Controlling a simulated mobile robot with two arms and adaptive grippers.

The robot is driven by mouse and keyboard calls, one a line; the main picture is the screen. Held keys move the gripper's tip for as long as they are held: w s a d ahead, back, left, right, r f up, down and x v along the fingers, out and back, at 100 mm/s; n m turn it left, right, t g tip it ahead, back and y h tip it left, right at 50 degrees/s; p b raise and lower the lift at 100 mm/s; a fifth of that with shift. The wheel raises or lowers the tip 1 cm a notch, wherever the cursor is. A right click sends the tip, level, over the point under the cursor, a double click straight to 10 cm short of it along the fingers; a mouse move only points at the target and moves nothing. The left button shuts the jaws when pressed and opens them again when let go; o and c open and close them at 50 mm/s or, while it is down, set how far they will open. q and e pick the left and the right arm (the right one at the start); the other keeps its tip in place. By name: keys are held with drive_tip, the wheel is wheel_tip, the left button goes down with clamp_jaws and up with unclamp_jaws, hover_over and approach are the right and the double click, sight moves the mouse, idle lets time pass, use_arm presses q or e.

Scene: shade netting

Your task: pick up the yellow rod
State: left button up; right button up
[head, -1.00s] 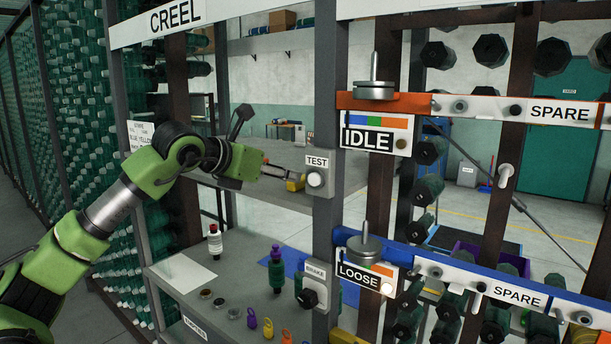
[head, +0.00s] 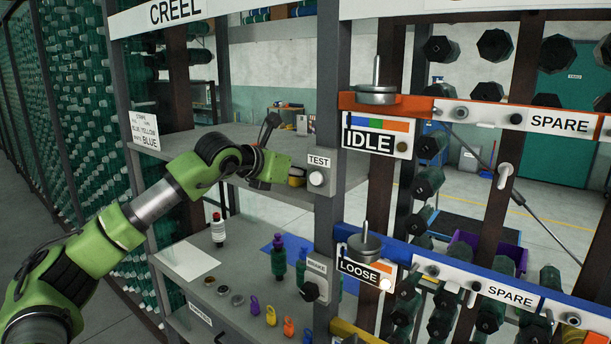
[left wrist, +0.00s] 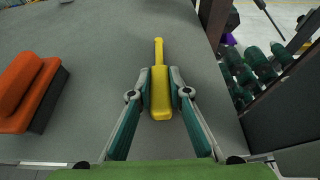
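The yellow rod (left wrist: 160,92) shows in the left wrist view, with a thick body and a thin end pointing away from me. It is over the grey shelf (left wrist: 105,60); I cannot tell whether it touches the shelf. My left gripper (left wrist: 161,88) has its two fingers against the sides of the thick body, with no clear gap. In the head view my left gripper (head: 285,172) is at the upper shelf, just left of the post with the TEST button. Its fingers are mostly hidden there. My right gripper is not in view.
A red-orange block with a dark base (left wrist: 32,90) lies left of the rod. The TEST post (head: 326,150) stands close to the right of my gripper.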

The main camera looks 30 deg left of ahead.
use_arm(q)
clamp_jaws()
drive_tip(key=shift+r, duration=0.1)
drive_tip(key=shift+r, duration=0.6)
wheel_tip(320, 180, up, 27)
drive_tip(key=shift+f, duration=0.15)
idle(0.9)
